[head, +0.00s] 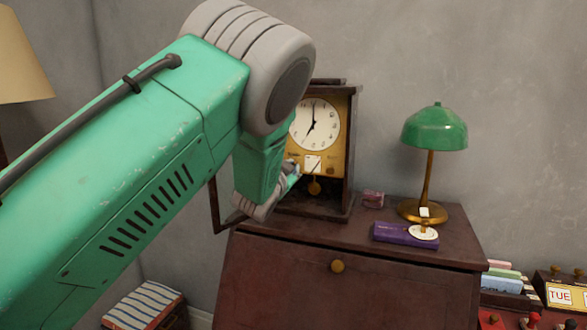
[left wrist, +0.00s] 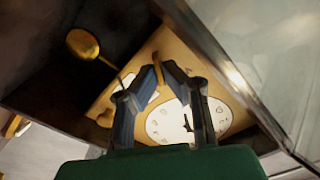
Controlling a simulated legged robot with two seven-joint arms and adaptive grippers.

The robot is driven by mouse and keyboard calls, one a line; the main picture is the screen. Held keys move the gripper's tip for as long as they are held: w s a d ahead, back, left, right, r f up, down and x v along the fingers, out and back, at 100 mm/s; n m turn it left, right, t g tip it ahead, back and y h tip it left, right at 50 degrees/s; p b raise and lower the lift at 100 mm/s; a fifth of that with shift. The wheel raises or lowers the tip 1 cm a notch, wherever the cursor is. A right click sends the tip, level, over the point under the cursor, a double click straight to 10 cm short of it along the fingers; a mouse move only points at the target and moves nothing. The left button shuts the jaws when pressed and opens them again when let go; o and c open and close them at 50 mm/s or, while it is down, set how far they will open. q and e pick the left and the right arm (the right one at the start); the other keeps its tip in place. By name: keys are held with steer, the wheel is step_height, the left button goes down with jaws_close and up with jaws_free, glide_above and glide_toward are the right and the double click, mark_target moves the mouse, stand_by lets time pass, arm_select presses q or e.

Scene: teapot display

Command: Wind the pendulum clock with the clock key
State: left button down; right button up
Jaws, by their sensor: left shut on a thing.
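The pendulum clock (head: 318,125) stands upright on a dark wooden desk, with its white dial, brass front and pendulum bob (head: 314,187) in view. Its glazed door seems to be swung open to the left. My left gripper (head: 294,172) is at the lower left of the clock's front, partly hidden by my own arm. In the left wrist view its fingertips (left wrist: 162,70) are close together in front of the brass plate, beside the dial (left wrist: 165,124). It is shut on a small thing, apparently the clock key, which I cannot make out. The pendulum bob (left wrist: 82,43) also shows there. My right gripper is out of view.
The open glass door (left wrist: 235,55) is close beside my left gripper.

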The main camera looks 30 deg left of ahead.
arm_select(q)
steer(key=shift+d, duration=0.2)
steer(key=c, duration=1.7)
jaws_free()
steer(key=shift+d, duration=0.2)
steer(key=v, duration=1.2)
steer(key=shift+d, duration=0.1)
